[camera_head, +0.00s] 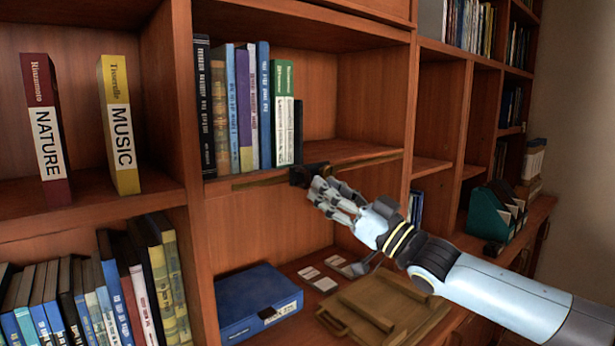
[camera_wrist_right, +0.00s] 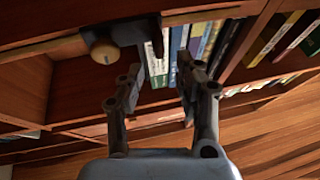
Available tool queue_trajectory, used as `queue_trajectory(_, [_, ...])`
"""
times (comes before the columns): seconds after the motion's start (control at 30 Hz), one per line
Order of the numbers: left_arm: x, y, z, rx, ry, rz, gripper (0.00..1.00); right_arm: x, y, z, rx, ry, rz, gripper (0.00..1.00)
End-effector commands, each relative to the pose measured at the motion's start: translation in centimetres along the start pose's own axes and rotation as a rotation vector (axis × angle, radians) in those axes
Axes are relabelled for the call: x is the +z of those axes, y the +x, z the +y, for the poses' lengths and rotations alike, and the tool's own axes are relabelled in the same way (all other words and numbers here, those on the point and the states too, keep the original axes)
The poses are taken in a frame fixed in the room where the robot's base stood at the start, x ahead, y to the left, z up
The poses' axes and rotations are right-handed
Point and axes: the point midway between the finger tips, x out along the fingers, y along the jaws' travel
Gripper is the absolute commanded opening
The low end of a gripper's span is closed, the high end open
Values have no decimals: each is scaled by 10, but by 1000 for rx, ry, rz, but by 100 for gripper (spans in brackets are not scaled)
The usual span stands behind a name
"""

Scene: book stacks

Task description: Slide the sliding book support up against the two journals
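The sliding book support is a black bracket (camera_head: 308,174) on a rail along the front edge of the middle shelf. Its dark upright part (camera_head: 298,132) seems to stand at the right end of the book row, close to a green-and-white volume (camera_head: 284,112); any gap is too small to judge. In the right wrist view the black bracket (camera_wrist_right: 128,32) carries a round wooden knob (camera_wrist_right: 104,52). I cannot tell for certain which volumes are the two journals. My right gripper (camera_head: 318,190) is just below and right of the bracket. Its fingers (camera_wrist_right: 158,82) are apart and empty. My left gripper is out of view.
The middle shelf (camera_head: 350,152) is bare to the right of the support. Below lie a blue box (camera_head: 258,302) and a wooden tray (camera_head: 385,310). NATURE (camera_head: 47,130) and MUSIC (camera_head: 119,125) volumes stand in the left bay. An upright divider (camera_head: 409,110) bounds the bay at right.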

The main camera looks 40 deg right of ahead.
Motion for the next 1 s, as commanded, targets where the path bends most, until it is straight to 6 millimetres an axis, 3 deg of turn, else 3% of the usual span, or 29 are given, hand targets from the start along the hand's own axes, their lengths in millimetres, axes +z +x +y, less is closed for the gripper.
queue_trajectory(0.1, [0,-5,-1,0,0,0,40,-2,26,0,2,1,4,34])
queue_trajectory(0.3, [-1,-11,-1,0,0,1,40,-2,52,0,2,2,1,34])
queue_trajectory(0.67, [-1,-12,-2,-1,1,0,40,0,58,0,0,1,-2,34])
queue_trajectory(0.93, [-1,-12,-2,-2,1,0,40,0,58,0,0,1,-1,2])
queue_trajectory(1.0, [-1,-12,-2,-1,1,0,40,0,57,0,0,1,-1,0])
